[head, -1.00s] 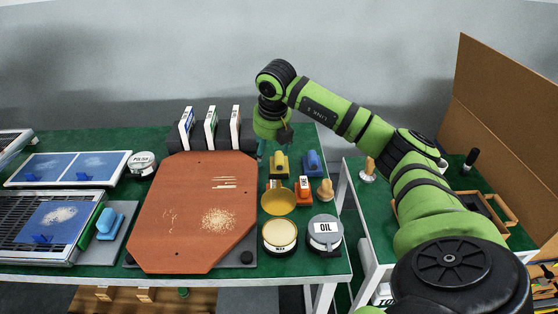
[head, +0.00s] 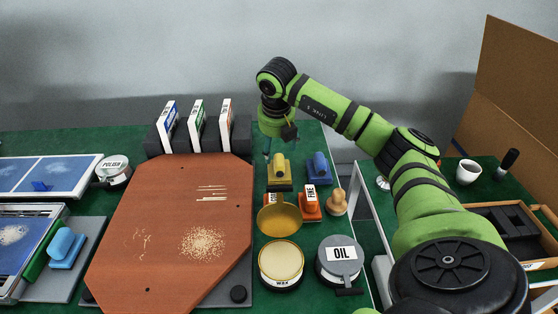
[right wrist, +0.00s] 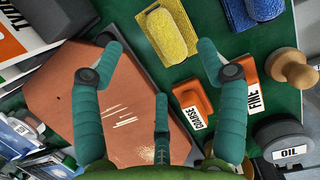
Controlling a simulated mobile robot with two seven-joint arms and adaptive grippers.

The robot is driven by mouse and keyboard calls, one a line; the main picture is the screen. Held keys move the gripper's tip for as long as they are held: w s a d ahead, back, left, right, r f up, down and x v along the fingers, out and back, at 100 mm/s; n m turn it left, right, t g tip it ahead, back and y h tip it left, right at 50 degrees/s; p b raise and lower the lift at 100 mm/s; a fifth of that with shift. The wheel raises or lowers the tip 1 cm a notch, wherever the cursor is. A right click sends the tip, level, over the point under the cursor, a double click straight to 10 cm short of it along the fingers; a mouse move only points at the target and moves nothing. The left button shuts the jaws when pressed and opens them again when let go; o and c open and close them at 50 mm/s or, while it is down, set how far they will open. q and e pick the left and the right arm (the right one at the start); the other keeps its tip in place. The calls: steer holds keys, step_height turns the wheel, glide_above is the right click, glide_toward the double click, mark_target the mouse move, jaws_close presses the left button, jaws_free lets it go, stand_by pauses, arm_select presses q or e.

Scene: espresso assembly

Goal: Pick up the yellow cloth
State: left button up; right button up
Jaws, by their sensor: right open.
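The yellow cloth (head: 279,172) lies on the green table, right of the brown board, with a raised yellow block along its middle. It also shows at the top of the right wrist view (right wrist: 168,32). My right gripper (right wrist: 160,62) is open and empty, its green fingers spread around bare space. The cloth lies beyond them, between the two upper fingertips in the picture, with no visible contact. In the head view my right gripper (head: 267,152) is small and partly hidden by its wrist, just behind the cloth. My left gripper is not in view.
A blue cloth (head: 318,167) lies close right of the yellow one. Orange coarse and fine blocks (head: 309,204), a wooden-handled tamper (head: 336,202), a wax tin (head: 281,264) and an oil tin (head: 340,260) crowd the front. The brown board (head: 180,220) is at left.

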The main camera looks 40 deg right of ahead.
mark_target(277, 161)
steer(key=x, duration=0.3)
steer(key=p+x, duration=0.1)
steer(key=x, duration=0.2)
steer(key=shift+s+a+f, duration=0.1)
steer(key=shift+s+f, duration=0.05)
steer(key=shift+f, duration=0.35)
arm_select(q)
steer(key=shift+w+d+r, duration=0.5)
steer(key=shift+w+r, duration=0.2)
arm_select(e)
steer(key=c, duration=1.3)
